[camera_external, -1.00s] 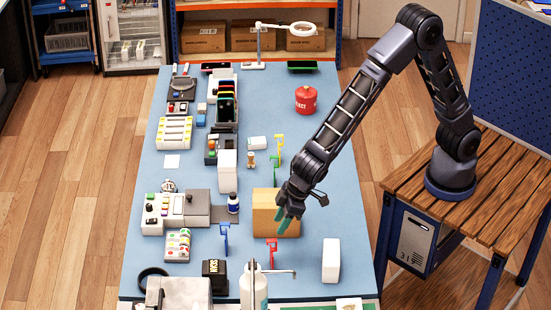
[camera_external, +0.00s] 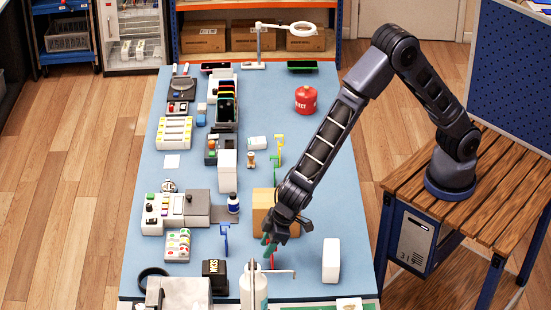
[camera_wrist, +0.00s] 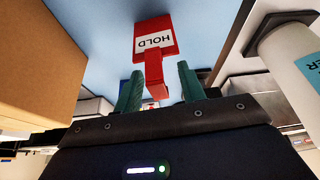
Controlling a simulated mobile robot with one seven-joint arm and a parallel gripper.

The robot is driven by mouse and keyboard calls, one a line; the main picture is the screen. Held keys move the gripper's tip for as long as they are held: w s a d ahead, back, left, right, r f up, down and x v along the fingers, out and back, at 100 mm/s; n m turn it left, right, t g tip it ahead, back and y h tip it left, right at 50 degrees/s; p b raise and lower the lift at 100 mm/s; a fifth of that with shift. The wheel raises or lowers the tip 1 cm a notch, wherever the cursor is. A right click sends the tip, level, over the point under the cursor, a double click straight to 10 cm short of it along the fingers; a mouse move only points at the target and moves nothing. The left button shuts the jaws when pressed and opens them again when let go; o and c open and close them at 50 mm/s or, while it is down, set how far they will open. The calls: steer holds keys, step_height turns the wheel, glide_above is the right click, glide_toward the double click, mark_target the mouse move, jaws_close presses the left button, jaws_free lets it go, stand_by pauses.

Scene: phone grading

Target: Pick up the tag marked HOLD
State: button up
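The red tag marked HOLD (camera_wrist: 154,40) shows in the wrist view with its white label upside down. Its red stem (camera_wrist: 154,75) reaches down between the two teal fingers of my gripper (camera_wrist: 160,90). The fingers are open, with visible gaps on both sides of the stem. In the external view my gripper (camera_external: 268,246) is low over the near part of the table, at the red tag (camera_external: 271,262), which is mostly hidden behind the gripper and a thin bar.
A cardboard box (camera_external: 262,220) stands close behind my gripper. A white bottle (camera_external: 254,290) is just in front, also at the right in the wrist view (camera_wrist: 285,50). A white box (camera_external: 331,260) stands to the right. A blue tag (camera_external: 225,240) is to the left.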

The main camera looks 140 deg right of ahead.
steer(key=shift+f, duration=0.1)
steer(key=shift+c, duration=0.2)
jaws_close()
